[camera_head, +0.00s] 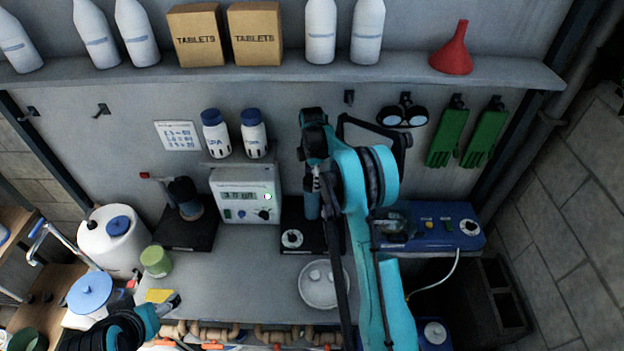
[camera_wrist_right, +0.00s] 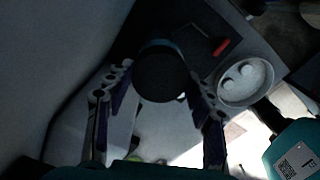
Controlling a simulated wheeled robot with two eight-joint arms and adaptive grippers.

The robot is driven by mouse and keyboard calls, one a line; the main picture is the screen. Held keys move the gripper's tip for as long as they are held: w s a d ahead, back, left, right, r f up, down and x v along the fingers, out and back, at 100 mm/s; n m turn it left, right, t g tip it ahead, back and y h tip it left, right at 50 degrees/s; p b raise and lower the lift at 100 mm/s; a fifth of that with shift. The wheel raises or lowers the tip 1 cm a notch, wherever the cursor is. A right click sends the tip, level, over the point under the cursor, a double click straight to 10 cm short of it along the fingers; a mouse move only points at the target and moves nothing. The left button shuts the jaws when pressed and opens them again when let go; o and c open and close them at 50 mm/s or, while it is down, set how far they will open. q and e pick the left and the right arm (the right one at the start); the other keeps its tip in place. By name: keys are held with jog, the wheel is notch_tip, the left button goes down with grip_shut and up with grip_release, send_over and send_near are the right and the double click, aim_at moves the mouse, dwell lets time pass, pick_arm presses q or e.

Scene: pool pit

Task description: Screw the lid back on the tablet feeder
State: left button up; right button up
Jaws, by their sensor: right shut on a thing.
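The tablet feeder appears to be the blue cylinder (camera_head: 312,206) on a black base in the middle of the bench. My right gripper (camera_head: 314,182) points down over it, partly hidden by its own arm. In the right wrist view my right gripper (camera_wrist_right: 161,84) is shut on a dark round lid (camera_wrist_right: 160,76). A blue rim shows just behind the lid. Whether the lid touches the feeder or is seated on its threads cannot be told.
A white dish (camera_head: 323,304) with two white tablets lies in front of the feeder. A controller box (camera_head: 246,180) stands left of it, a blue unit (camera_head: 450,228) right. Two white bottles (camera_head: 254,140) stand behind. An upper shelf (camera_head: 200,76) crosses the back.

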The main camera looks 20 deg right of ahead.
dwell(0.9)
jog(key=shift+f+m+b, duration=0.15)
jog(key=shift+m+b, duration=0.25)
jog(key=shift+m, duration=0.2)
jog(key=m+b, duration=0.1)
jog(key=m, duration=0.2)
jog(key=shift+f, duration=0.1)
jog(key=m+b, duration=0.2)
jog(key=m, duration=0.3)
jog(key=shift+m, duration=0.4)
jog(key=m+b, duration=0.1)
jog(key=m, duration=0.2)
jog(key=shift+m, duration=0.3)
jog(key=m, duration=0.4)
jog(key=shift+b, duration=0.4)
jog(key=m, duration=0.5)
jog(key=shift+m+b, duration=0.4)
jog(key=o, duration=1.6)
